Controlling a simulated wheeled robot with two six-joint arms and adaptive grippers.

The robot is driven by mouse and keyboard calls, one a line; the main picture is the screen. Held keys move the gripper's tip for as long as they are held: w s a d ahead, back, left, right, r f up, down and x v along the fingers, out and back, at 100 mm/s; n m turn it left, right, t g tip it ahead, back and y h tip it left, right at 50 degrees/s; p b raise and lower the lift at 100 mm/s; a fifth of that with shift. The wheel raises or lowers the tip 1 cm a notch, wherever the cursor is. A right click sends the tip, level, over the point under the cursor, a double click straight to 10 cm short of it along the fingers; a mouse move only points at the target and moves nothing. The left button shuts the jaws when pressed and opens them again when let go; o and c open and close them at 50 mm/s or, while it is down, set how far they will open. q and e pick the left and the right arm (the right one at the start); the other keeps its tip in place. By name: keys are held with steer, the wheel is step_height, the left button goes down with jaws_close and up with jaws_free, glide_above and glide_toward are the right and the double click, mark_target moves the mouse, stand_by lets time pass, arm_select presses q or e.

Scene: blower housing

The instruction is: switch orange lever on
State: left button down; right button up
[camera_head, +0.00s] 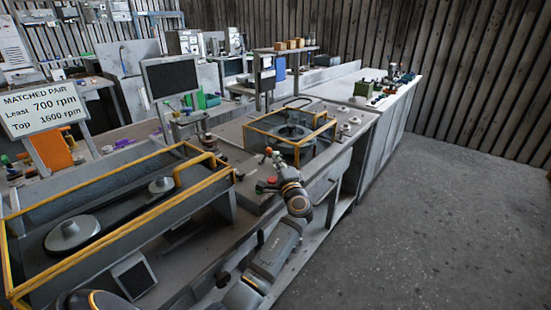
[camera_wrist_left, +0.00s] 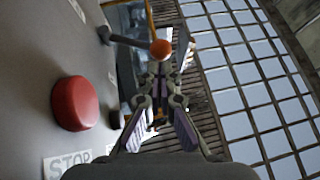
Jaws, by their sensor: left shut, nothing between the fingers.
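The orange lever shows in the left wrist view as an orange ball (camera_wrist_left: 160,47) on a dark stem that comes from a pivot on the grey panel at the upper left. In the head view its small orange ball (camera_head: 268,151) is at the panel, by my gripper. My left gripper (camera_head: 276,162) is shut and empty. In the left wrist view its closed fingertips (camera_wrist_left: 160,78) are just below the ball in the picture; I cannot tell whether they touch it. My right gripper is not in view.
A red button (camera_wrist_left: 75,104) with a STOP label (camera_wrist_left: 67,166) stands on the panel beside the gripper; the red button shows in the head view (camera_head: 272,180). A yellow-framed housing (camera_head: 290,132) is behind, and a larger yellow-framed guard (camera_head: 110,187) stands left. Open floor (camera_head: 440,215) lies right.

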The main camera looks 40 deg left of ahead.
arm_select(q)
steer(key=shift+s+r, duration=0.1)
steer(key=shift+r, duration=0.05)
steer(key=shift+a+r+p, duration=0.15)
steer(key=shift+r+p, duration=0.1)
steer(key=shift+p, duration=0.6)
steer(key=shift+a+r+n+g+h+p, duration=0.15)
steer(key=shift+r+n+g+h+p, duration=0.3)
steer(key=shift+p, duration=0.45)
steer(key=a+r+n+g+h+p, duration=0.3)
steer(key=a+r+h+p, duration=0.1)
steer(key=p, duration=1.3)
steer(key=shift+w+a+n+h+p, duration=0.3)
steer(key=shift+a+n+h+p, duration=0.1)
steer(key=shift+a+h, duration=0.6)
steer(key=shift+r, duration=0.1)
